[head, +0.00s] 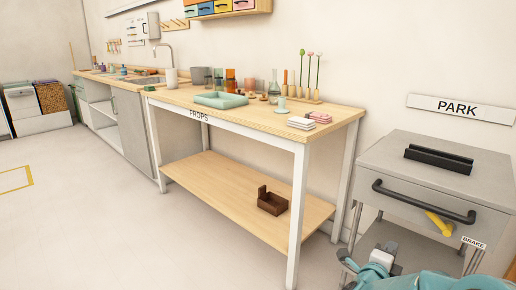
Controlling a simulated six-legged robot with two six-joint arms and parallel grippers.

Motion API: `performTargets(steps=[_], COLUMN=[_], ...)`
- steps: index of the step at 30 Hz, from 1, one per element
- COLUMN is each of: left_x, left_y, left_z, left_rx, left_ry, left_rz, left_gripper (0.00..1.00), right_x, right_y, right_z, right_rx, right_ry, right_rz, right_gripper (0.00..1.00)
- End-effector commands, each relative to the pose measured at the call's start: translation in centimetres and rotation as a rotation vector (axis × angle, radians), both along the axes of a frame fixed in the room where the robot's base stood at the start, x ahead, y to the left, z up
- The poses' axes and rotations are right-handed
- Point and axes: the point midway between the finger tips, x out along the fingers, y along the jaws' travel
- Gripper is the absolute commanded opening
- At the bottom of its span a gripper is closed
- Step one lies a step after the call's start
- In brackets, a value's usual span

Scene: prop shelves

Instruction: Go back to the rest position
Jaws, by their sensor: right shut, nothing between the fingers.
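My right gripper (380,258) is low at the bottom right, in front of the grey cart, with part of my teal arm behind it. It is shut and empty. It is apart from the props table. My left gripper is out of view.
A grey cart (450,157) with a black handle, yellow brake lever (438,222) and black holder stands at right under a PARK sign (461,108). The wooden props table (260,118) holds a teal tray (221,100), bottles and cards. A brown box (272,203) sits on its lower shelf. Left floor is clear.

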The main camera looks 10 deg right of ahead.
Motion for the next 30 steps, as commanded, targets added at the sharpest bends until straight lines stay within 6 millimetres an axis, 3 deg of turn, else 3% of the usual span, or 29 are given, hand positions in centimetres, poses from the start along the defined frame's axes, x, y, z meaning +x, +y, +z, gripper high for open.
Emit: performTargets(steps=[1,5,9,12,15,18,24,26,27,30], left_x=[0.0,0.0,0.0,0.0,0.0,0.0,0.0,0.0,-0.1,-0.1], left_y=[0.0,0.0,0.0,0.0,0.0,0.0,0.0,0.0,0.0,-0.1], left_z=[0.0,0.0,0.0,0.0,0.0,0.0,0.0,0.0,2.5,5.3], left_rx=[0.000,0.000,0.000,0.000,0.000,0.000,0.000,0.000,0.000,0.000], left_ry=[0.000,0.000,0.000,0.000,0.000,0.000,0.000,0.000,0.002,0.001], left_rz=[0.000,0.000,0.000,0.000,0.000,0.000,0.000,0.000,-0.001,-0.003], left_gripper=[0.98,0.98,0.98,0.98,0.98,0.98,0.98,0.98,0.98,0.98], right_x=[-0.4,-1.9,-6.2,-10.8,-15.7,-20.3,-28.8,-29.8,-29.6,-29.6], right_y=[1.0,5.7,12.1,16.6,20.4,23.3,27.4,27.7,27.7,27.7], right_z=[-3.5,-12.7,-21.7,-26.4,-29.5,-31.1,-31.6,-31.6,-29.0,-26.4], right_rx=[0.004,0.015,0.007,-0.011,-0.038,-0.072,-0.221,-0.312,-0.308,-0.303], right_ry=[0.078,0.349,0.687,0.904,1.075,1.202,1.361,1.375,1.374,1.373], right_rz=[0.037,0.256,0.571,0.821,1.062,1.289,1.782,1.904,1.891,1.889], right_gripper=[0.00,0.00,0.00,0.00,0.00,0.00,0.00,0.00,0.00,0.00])
